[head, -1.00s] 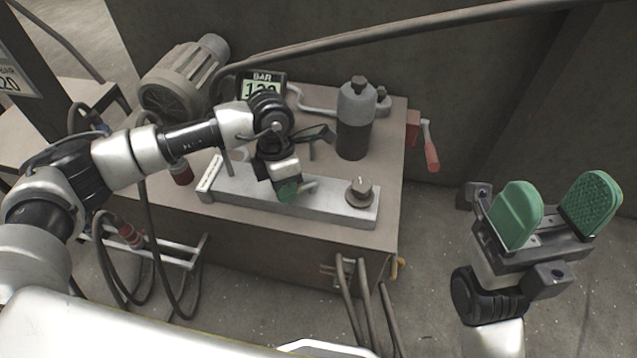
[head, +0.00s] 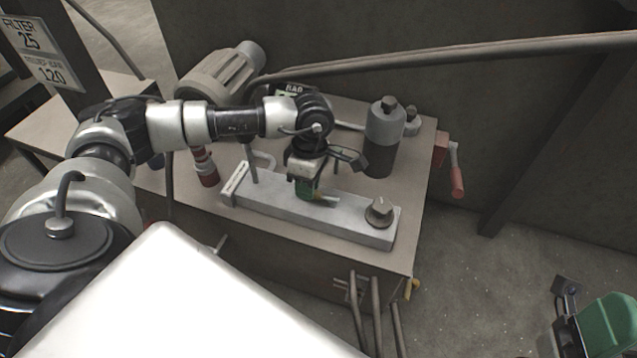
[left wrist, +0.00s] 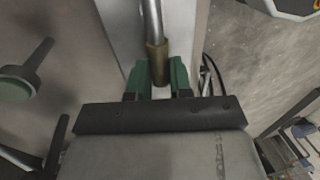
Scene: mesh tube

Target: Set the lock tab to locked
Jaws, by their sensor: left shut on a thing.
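My left gripper (head: 306,190) is over the middle of the long grey block on the bench. Its green fingers (left wrist: 157,76) are shut on a metal lever (left wrist: 154,25) with a brown sleeve at its end. The sleeve (left wrist: 158,62) sits between the fingers in the left wrist view. In the head view the lever is mostly hidden by the gripper. I cannot tell whether this lever is the lock tab, and no marking for locked is readable. My right gripper (head: 600,328) is at the lower right corner, cut off by the frame, with one green finger showing.
The grey block (head: 350,222) carries a round knob (head: 379,211) at its right end. A red-handled crank (head: 456,180) sticks out on the right. Open floor lies right of the bench.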

